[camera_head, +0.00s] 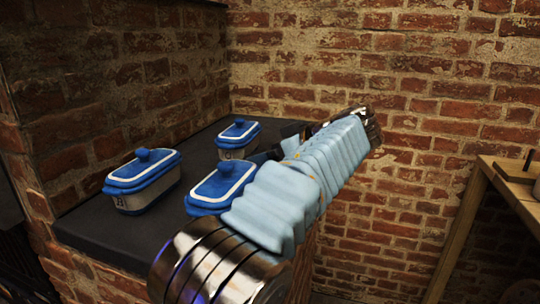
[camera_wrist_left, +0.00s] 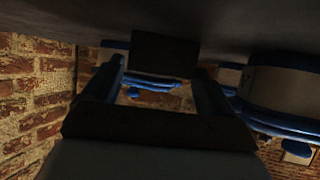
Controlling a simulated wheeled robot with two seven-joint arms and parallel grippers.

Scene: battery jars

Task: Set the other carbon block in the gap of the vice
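In the left wrist view a dark, flat-faced block (camera_wrist_left: 165,54), likely a carbon block, is between the fingertips of my left gripper (camera_wrist_left: 161,68). It reaches up to the dark surface at the top of that picture. The two bluish fingers stand apart on either side of it; whether they press on it is not clear. In the head view my arm in a light blue sleeve crosses the middle and hides most of the gripper, and the block cannot be made out. My right gripper is not in view. No vice can be made out.
Three jars with blue lids stand on the dark counter (camera_head: 95,230): one at left (camera_head: 143,180), one at back (camera_head: 238,138), and one (camera_head: 220,186) close against my sleeve. A wooden bench (camera_head: 510,185) stands at far right. Brick walls close off the back and left.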

